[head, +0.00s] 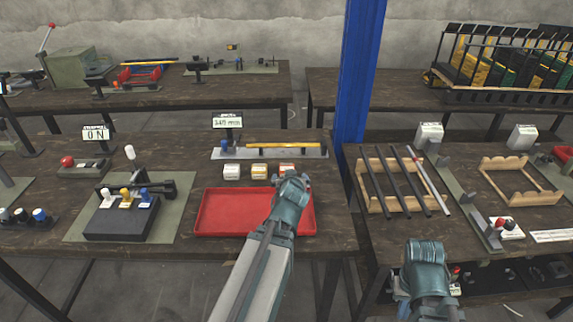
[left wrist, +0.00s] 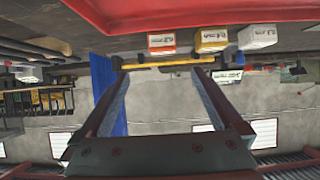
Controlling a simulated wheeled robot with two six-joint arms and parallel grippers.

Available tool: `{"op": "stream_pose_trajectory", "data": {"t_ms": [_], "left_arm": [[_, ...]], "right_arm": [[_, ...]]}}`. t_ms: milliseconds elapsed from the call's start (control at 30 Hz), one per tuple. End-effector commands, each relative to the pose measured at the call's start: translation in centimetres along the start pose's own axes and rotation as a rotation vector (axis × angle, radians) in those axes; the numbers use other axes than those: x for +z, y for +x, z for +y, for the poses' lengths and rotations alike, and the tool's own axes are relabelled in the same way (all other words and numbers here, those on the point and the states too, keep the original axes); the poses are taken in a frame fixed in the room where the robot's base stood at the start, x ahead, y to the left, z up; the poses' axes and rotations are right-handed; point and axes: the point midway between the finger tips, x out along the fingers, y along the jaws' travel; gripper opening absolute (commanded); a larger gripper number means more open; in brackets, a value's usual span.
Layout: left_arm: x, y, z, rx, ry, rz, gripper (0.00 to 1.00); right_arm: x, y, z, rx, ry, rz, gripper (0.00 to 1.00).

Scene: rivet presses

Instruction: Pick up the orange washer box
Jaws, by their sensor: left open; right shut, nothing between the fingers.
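The orange washer box (head: 287,167) stands on the left table behind the red tray, at the right end of a row of three small boxes. My left wrist partly hides it in the head view. It shows orange and white in the left wrist view (left wrist: 161,43), which is upside down. My left gripper (left wrist: 158,76) is open and empty, its fingers apart and pointing towards the row; the box is not between them. My right gripper (head: 426,262) is shut and empty, low in front of the right table; its fingertips are hard to make out.
A yellow box (head: 259,172) and a white box (head: 232,172) stand left of the orange one. The red tray (head: 215,215) lies in front, partly under my left arm. A fixture with a yellow bar (head: 283,145) lies behind. A blue post (head: 357,75) rises to the right.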

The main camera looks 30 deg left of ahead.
Motion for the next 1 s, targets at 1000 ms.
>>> {"op": "stream_pose_trajectory", "data": {"t_ms": [1000], "left_arm": [[-0.2,8.8,-0.3,-0.001,-0.004,0.008,1.00]], "right_arm": [[-0.2,4.2,-0.4,0.000,-0.001,0.000,0.00]]}}
